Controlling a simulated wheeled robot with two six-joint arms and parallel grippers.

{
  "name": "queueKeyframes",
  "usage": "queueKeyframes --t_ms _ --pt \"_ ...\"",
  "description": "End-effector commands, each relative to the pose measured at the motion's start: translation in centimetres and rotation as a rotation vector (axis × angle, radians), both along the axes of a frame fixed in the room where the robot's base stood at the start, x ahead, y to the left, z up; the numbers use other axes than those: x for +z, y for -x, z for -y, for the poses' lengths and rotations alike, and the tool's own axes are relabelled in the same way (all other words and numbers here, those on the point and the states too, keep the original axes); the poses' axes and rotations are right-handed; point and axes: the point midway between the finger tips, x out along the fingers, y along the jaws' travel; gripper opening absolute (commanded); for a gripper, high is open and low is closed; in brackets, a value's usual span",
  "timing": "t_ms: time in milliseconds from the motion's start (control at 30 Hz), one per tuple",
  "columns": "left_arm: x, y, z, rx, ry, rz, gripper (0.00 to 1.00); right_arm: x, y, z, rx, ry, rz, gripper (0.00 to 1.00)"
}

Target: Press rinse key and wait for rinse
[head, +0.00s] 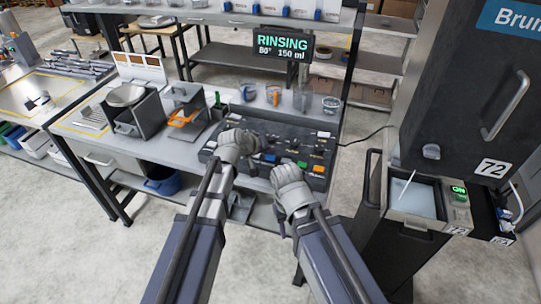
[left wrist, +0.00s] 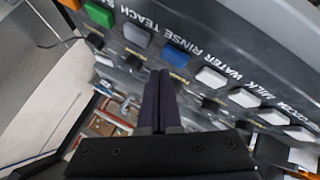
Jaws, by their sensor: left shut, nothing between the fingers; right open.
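The black key panel (head: 225,155) lies on the bench, and the display (head: 284,46) above it reads "RINSING 80° 150 ml". The blue key (left wrist: 175,56) has the label RINSE beside it in the left wrist view; the blue key also shows in the head view (head: 270,158). My left gripper (head: 262,144) is shut and empty over the panel. Its fingertips (left wrist: 160,74) are close to the blue key in the left wrist view; I cannot tell whether they touch anything. My right gripper (head: 283,172) is open at the panel's front edge.
A grey key (left wrist: 136,34), a green key (left wrist: 97,13) and several white keys (left wrist: 211,77) flank the blue one. Cups (head: 303,98) stand behind the panel. A dark machine (head: 460,90) stands at the right. An orange-handled stand (head: 188,105) is left of the panel.

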Motion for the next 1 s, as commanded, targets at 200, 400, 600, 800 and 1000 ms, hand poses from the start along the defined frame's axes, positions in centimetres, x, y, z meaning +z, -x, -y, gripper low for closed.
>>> queueKeyframes --t_ms 200,400,600,800,1000 --pt "0.0 0.0 0.0 0.000 0.000 0.000 0.00 0.0 0.0 0.0 0.000 0.000 0.000 0.50" --pt "1.1 0.0 0.0 0.000 0.000 0.000 0.00 1.1 0.0 0.0 0.000 0.000 0.000 0.50" --pt "3.1 0.0 0.0 0.000 0.000 0.000 0.00 3.1 0.0 0.0 0.000 0.000 0.000 0.50" --pt "4.9 0.0 0.0 0.000 0.000 0.000 0.00 4.9 0.0 0.0 0.000 0.000 0.000 0.50" --pt "5.0 0.0 0.0 0.000 0.000 0.000 0.00 5.0 0.0 0.0 0.000 0.000 0.000 0.50"
